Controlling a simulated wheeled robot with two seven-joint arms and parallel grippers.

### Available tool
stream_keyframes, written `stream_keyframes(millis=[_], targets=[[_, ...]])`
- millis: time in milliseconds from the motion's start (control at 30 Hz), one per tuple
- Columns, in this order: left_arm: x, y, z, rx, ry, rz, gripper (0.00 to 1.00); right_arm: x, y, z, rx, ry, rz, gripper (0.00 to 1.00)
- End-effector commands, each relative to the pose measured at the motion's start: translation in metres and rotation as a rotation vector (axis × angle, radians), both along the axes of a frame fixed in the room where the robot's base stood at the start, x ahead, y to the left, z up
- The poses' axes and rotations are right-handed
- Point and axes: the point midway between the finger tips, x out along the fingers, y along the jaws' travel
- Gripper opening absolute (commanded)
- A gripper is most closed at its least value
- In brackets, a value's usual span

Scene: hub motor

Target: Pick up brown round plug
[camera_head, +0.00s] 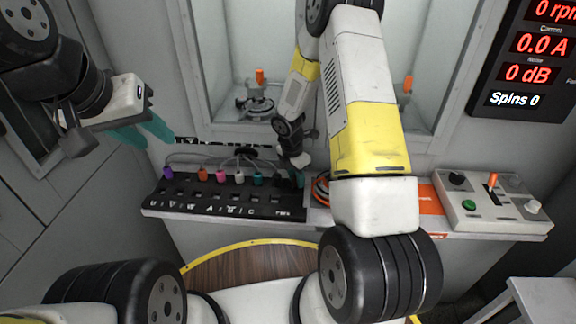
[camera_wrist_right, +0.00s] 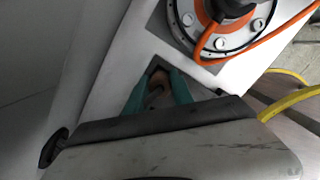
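In the right wrist view, a brown rounded piece (camera_wrist_right: 158,86), likely the brown round plug, sits between the teal fingers of my right gripper (camera_wrist_right: 160,92). The fingers lie on either side of it; whether they press on it is too dark to tell. In the head view my right gripper (camera_head: 296,178) is low at the right end of the black plug panel (camera_head: 215,205), mostly hidden by my arm, and I cannot make out the brown plug there. My left gripper (camera_head: 143,134) is in the air at the upper left, its teal fingers apart and empty.
Purple (camera_head: 168,172), orange (camera_head: 203,174), pink (camera_head: 220,177), white (camera_head: 239,178) and teal (camera_head: 258,180) plugs stand along the panel. A control box (camera_head: 490,207) is at the right. A flange with an orange cable (camera_wrist_right: 225,30) is close to my right gripper.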

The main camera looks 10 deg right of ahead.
Motion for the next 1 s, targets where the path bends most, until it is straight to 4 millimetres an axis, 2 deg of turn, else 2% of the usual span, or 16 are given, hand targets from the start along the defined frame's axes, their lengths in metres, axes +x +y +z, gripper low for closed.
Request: stream_keyframes(millis=[33,100,133,567,800,1000], targets=[[0.000,0.000,0.000,0.000,0.000,0.000,0.36,0.000,0.000,0.000,0.000,0.000,0.000,0.16],[0.000,0.000,0.000,0.000,0.000,0.000,0.36,0.000,0.000,0.000,0.000,0.000,0.000,0.02],[0.000,0.000,0.000,0.000,0.000,0.000,0.36,0.000,0.000,0.000,0.000,0.000,0.000,0.00],[0.000,0.000,0.000,0.000,0.000,0.000,0.36,0.000,0.000,0.006,0.000,0.000,-0.001,0.00],[0.000,0.000,0.000,0.000,0.000,0.000,0.36,0.001,0.000,0.036,0.001,-0.003,-0.002,0.00],[0.000,0.000,0.000,0.000,0.000,0.000,0.36,-0.037,0.022,0.040,-0.001,0.002,0.007,0.00]])
